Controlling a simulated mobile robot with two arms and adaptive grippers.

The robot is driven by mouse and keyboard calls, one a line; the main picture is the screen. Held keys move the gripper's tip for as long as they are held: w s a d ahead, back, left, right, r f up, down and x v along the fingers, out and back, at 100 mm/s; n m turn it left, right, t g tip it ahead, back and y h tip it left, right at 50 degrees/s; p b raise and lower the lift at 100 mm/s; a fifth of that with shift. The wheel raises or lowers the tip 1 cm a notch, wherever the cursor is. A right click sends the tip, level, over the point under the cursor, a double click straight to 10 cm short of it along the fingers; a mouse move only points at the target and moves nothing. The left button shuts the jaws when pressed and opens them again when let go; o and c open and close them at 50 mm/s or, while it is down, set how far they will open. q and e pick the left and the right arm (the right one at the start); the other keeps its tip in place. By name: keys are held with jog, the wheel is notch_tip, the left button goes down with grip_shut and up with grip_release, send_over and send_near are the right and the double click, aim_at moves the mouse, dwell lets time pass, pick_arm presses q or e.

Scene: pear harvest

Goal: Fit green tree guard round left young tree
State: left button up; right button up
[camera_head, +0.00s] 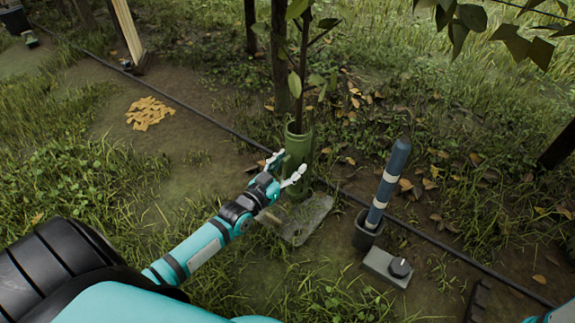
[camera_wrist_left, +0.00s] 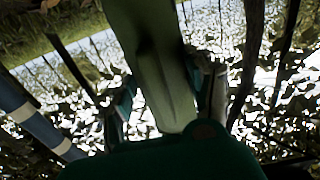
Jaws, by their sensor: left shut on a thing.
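The green tree guard (camera_head: 299,146) stands upright at the left young tree (camera_head: 304,62), whose thin leafy stem rises from the guard's top. The guard appears to be around the stem; its far side is hidden. Its lower end is near a flat grey slab (camera_head: 300,222) on the ground. My left gripper (camera_head: 285,169) is shut on the guard from the front. In the left wrist view the guard (camera_wrist_left: 155,65) runs between the two fingers. My right gripper is out of view; only a bit of teal shows at the bottom right corner.
A dark blue tube with white bands (camera_head: 388,185) leans in a dark pot (camera_head: 366,234), right of the guard. A grey box with a black knob (camera_head: 387,267) lies in front. A thin dark hose (camera_head: 205,112) crosses the ground. A thicker trunk (camera_head: 280,60) stands close behind.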

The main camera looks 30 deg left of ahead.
aim_at(289, 177)
pick_arm(q)
jog(key=shift+f+b, duration=1.35)
jog(key=shift+f, duration=1.15)
jog(key=o, duration=1.3)
jog(key=shift+c, duration=0.2)
jog(key=shift+s+a+r+p, duration=0.1)
jog(key=shift+s+r+p, duration=0.15)
jog(key=shift+s+p, duration=0.35)
jog(key=shift+s+r+p, duration=0.25)
jog(key=shift+s+p, duration=0.3)
jog(key=shift+p, duration=0.05)
jog(key=s+p, duration=0.1)
jog(key=s, duration=0.1)
jog(key=s+r+p, duration=0.1)
jog(key=p, duration=0.1)
jog(key=shift+s+a, duration=0.15)
jog(key=shift+s, duration=0.25)
jog(key=shift+s+p, duration=0.3)
jog(key=shift+s, duration=0.1)
